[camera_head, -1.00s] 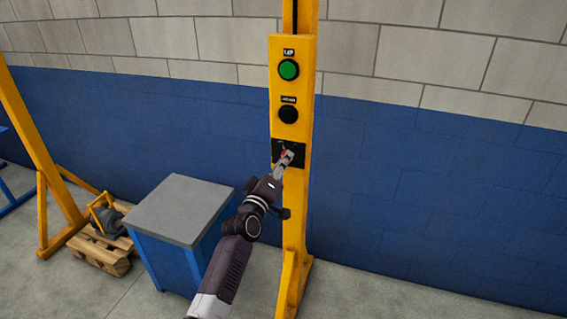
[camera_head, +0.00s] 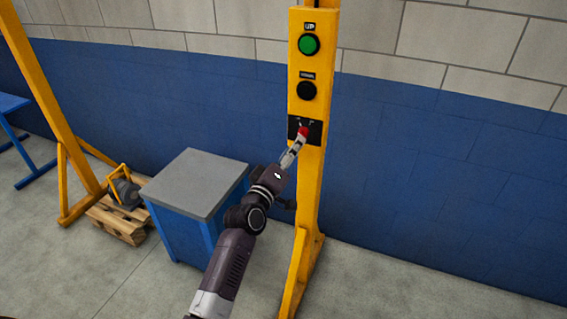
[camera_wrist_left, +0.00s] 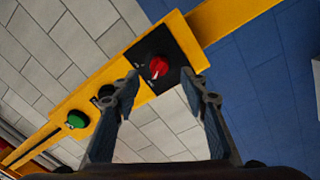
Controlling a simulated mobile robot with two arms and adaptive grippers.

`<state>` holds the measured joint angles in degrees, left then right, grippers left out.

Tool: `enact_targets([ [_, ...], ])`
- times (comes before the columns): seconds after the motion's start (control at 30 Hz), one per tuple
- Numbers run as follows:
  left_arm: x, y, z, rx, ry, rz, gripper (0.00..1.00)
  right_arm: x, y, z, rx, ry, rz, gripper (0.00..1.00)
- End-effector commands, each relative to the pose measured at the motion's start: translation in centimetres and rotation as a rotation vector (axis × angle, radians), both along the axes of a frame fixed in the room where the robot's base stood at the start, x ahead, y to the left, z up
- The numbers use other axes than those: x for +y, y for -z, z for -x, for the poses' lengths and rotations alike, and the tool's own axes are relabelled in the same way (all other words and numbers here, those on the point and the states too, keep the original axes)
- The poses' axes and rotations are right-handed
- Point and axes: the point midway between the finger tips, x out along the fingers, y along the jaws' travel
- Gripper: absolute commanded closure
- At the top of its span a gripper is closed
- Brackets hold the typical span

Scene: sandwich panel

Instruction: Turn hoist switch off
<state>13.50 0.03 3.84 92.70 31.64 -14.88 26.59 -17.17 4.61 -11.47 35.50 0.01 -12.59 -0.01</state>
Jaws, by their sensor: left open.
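The hoist switch is a red knob (camera_head: 303,132) on a black plate (camera_head: 315,126), low on a yellow panel (camera_head: 318,75). In the left wrist view the red knob (camera_wrist_left: 158,67) carries a white mark. My left gripper (camera_head: 298,147) is just below and in front of the knob in the head view. In the left wrist view my left gripper (camera_wrist_left: 165,95) is open, with its fingers apart and the knob showing in the gap beyond them. I cannot tell whether a finger touches the knob. My right gripper is not in view.
Above the switch are a green button (camera_head: 308,44) and a black button (camera_head: 306,90). A blue cabinet with a grey top (camera_head: 195,183) stands left of the post. A pallet (camera_head: 118,220) with a motor-like unit lies further left. The floor at right is clear.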

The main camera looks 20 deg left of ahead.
Motion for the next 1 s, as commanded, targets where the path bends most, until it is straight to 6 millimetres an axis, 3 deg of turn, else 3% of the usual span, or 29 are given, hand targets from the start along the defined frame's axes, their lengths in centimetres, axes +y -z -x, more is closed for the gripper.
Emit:
enact_targets([
  [0.2,0.3,0.3,4.0,0.001,0.000,0.001,0.60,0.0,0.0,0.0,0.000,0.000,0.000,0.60],
  [0.4,0.4,0.4,6.1,0.000,0.000,0.001,0.60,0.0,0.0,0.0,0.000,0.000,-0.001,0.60],
  [1.0,0.5,0.4,6.7,0.001,-0.001,0.000,0.60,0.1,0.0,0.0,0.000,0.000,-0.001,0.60],
])
